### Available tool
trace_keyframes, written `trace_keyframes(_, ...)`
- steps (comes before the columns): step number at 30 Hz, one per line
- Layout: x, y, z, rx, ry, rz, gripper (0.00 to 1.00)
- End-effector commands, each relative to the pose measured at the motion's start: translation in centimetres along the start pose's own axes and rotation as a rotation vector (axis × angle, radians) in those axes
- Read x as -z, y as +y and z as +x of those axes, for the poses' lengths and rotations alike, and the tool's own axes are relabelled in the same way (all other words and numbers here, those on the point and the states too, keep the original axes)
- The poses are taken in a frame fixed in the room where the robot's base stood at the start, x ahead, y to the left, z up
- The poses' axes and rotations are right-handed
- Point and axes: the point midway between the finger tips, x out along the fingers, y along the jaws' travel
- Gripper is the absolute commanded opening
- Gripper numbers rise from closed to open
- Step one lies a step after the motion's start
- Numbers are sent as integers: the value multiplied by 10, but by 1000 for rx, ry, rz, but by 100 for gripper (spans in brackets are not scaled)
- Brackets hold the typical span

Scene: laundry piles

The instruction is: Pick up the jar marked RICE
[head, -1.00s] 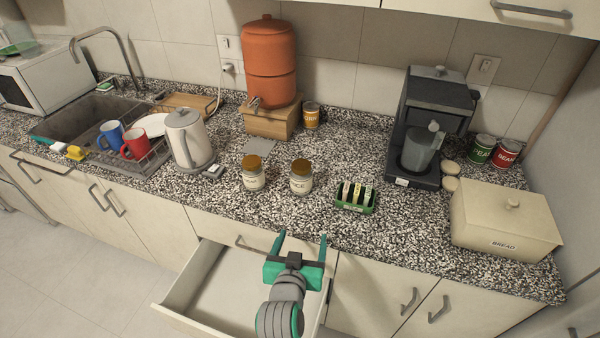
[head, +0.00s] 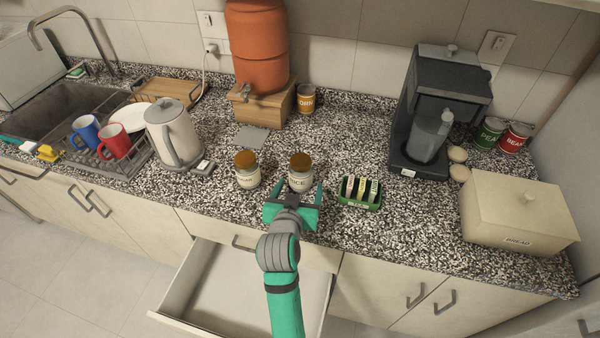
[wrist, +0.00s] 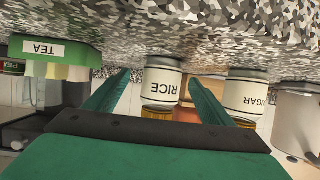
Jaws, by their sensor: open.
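The RICE jar (head: 301,181), with a brown lid and cream label, stands upright on the speckled counter. In the wrist view, which is upside down, the RICE jar (wrist: 161,82) appears between my two fingers. My gripper (head: 295,189) is open and empty at the jar's front side, one finger toward each side of it. I cannot tell how deep the jar is between the fingers. The similar SUGAR jar (head: 247,176) stands just to the left; its label shows in the wrist view (wrist: 246,96).
A green tea box (head: 359,192) stands close to the right of the RICE jar. A kettle (head: 174,132) is farther left and a bread box (head: 520,215) at the right. An open drawer (head: 175,306) juts out below my arm.

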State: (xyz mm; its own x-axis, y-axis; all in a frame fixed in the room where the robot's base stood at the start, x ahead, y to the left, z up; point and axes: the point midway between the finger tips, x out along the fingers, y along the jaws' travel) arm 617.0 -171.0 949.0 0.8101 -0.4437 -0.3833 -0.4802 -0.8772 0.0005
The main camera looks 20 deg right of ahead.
Motion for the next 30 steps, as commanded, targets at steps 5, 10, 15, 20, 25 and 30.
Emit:
trace_keyframes(5,2,-3,11,3,1,-1,76)
trace_keyframes(10,7,-6,35,4,0,-2,76)
trace_keyframes(15,6,-6,52,4,-1,-2,76)
trace_keyframes(20,6,-6,55,5,1,-2,76)
trace_keyframes(25,6,-6,54,5,1,-2,64)
trace_keyframes(30,6,-6,54,5,1,-2,23)
